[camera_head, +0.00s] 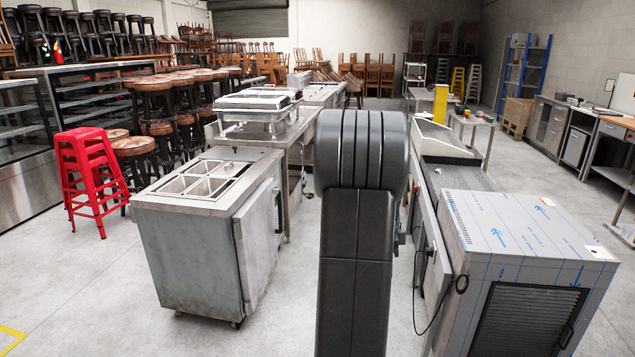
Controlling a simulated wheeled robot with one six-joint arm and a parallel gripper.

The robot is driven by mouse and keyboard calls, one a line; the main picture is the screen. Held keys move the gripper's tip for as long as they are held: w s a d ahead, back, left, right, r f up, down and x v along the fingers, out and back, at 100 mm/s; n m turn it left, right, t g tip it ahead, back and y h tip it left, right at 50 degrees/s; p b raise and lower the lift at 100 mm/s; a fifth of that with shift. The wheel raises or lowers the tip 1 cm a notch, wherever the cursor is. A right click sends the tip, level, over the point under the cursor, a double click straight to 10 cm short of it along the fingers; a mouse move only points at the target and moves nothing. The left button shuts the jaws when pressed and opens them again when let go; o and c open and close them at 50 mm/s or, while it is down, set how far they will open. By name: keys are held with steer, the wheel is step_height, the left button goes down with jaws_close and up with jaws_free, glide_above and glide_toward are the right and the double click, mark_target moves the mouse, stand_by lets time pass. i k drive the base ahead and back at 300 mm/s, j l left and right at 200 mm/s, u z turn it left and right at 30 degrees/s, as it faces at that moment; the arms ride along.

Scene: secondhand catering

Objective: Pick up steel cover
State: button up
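A chafing dish with a shiny steel cover (252,102) stands on a steel counter (290,138), left of centre in the head view. The cover looks shut over the dish, which rests on a low stand. It is the only thing I can pick out as a steel cover. My dark grey arm fills the middle foreground, to the right of the cover and well apart from it in the picture. My gripper is not in view, so its state does not show.
A steel cabinet with inset pans (203,180) stands in front of the counter. A film-wrapped steel unit (535,235) is at right. Stacked red stools (88,170) and a glass display case (95,100) are at left. Bare floor lies at front left.

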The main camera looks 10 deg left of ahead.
mark_target(220, 153)
steer(key=i+u, duration=0.25)
steer(key=i, duration=1.45)
steer(key=i+z, duration=0.2)
steer(key=i, duration=0.6)
steer(key=i+j+z, duration=0.2)
steer(key=i, duration=0.65)
steer(key=i+l+u, duration=0.1)
steer(key=i+u, duration=0.15)
steer(key=i, duration=0.2)
steer(key=i+l+u, duration=0.2)
steer(key=i, duration=0.25)
steer(key=i+l+u, duration=0.25)
steer(key=i, duration=0.2)
steer(key=i+u, duration=0.2)
steer(key=u, duration=0.25)
steer(key=i+l+u, duration=0.15)
steer(key=u, duration=0.3)
steer(key=i+l+u, duration=0.25)
steer(key=u, duration=0.2)
steer(key=i+l+u, duration=0.15)
steer(key=u, duration=0.35)
steer(key=i+l+u, duration=0.25)
steer(key=l+u, duration=0.3)
steer(key=i+l+u, duration=0.25)
steer(key=l, duration=0.15)
steer(key=k, duration=0.1)
